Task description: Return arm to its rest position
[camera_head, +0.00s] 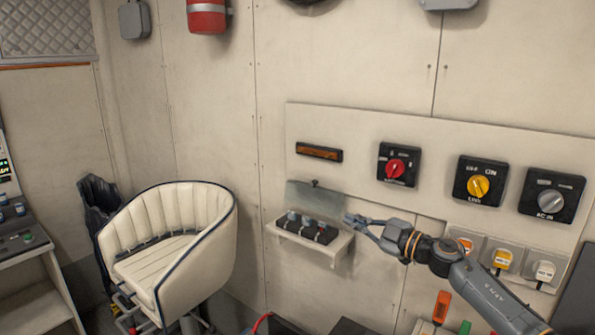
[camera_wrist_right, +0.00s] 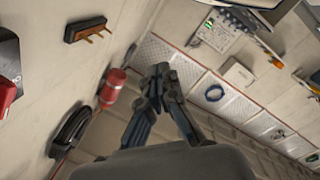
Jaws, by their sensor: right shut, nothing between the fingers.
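My right gripper (camera_head: 348,219) is at the end of my right arm, which reaches in from the lower right of the head view. Its fingers are shut with nothing between them. The fingertips are just right of a small wall shelf (camera_head: 338,248) that carries a black block with grey knobs (camera_head: 308,229); I cannot tell whether they touch anything. In the right wrist view the closed fingers (camera_wrist_right: 160,72) show in the middle, with no object at the tips. My left gripper is out of view.
A wall panel (camera_head: 360,120) holds a red rotary switch (camera_head: 396,167), a yellow one (camera_head: 479,187) and a grey one (camera_head: 550,200). A cream chair (camera_head: 170,240) stands left of the shelf. A red extinguisher (camera_head: 207,16) hangs above.

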